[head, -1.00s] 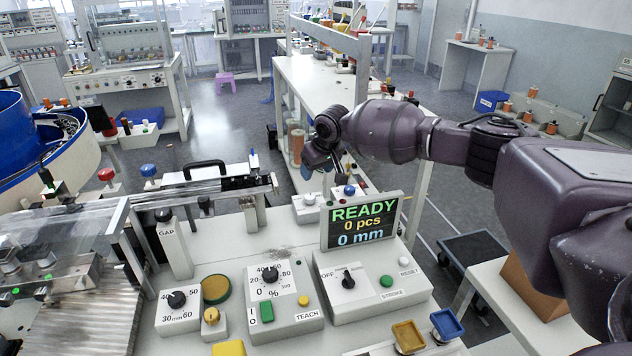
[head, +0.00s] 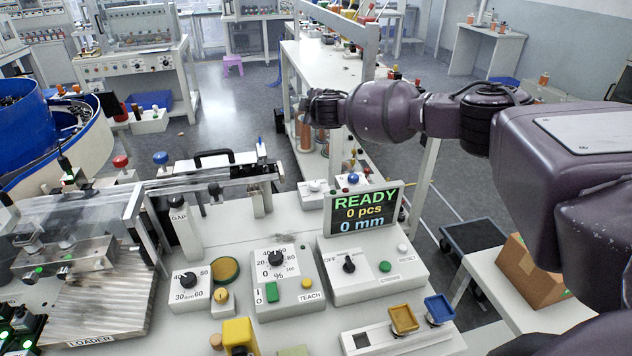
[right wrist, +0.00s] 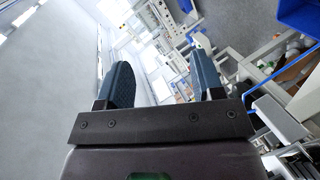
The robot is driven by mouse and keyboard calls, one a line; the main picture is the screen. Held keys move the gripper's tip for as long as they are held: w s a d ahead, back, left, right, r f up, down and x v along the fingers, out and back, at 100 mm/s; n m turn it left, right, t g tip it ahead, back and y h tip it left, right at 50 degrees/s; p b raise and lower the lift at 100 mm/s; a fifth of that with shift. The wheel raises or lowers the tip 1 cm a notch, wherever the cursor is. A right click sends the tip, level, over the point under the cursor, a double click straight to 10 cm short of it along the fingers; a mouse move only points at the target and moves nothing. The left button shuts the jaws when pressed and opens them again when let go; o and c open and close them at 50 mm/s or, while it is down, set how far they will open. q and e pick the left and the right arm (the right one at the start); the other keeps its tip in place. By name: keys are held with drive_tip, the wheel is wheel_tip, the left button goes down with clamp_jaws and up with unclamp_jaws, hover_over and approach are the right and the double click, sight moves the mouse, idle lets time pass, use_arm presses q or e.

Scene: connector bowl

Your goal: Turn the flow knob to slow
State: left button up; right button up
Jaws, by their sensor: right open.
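No label reading "flow" or "slow" is legible. Three black knobs show in the head view: a dial knob (head: 187,280) on a small box marked in mm, a percent dial knob (head: 275,258) on the TEACH box with its scale starting at 0, and a selector knob (head: 348,264) beside the word OFF on the STROKE box. My right gripper (head: 308,128) is raised beyond the display, well away from these knobs; its fingers are hard to make out there. In the right wrist view its two fingers (right wrist: 165,75) are apart with nothing between them. My left gripper is not in view.
A display (head: 363,211) reads READY, 0 pcs, 0 mm. Yellow and blue trays (head: 404,319) are at the front right. A blue bowl feeder (head: 30,140) is at the left.

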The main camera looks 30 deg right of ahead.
drive_tip(key=a+r+n+t+y, duration=0.1)
drive_tip(key=a+n+y, duration=0.4)
drive_tip(key=n, duration=0.4)
drive_tip(key=n+g+h, duration=0.2)
drive_tip(key=n+g, duration=0.9)
drive_tip(key=n, duration=0.5)
approach(315, 183)
drive_tip(key=b+x, duration=0.1)
drive_tip(key=x, duration=0.3)
drive_tip(key=b+x, duration=0.2)
drive_tip(key=x, duration=0.2)
drive_tip(key=shift+s+f, duration=0.2)
drive_tip(key=shift+w+f+b, duration=0.25)
drive_tip(key=shift+f+b, duration=0.05)
drive_tip(key=shift+f, duration=0.1)
drive_tip(key=shift+a, duration=0.1)
drive_tip(key=shift+t, duration=0.3)
drive_tip(key=c, duration=0.9)
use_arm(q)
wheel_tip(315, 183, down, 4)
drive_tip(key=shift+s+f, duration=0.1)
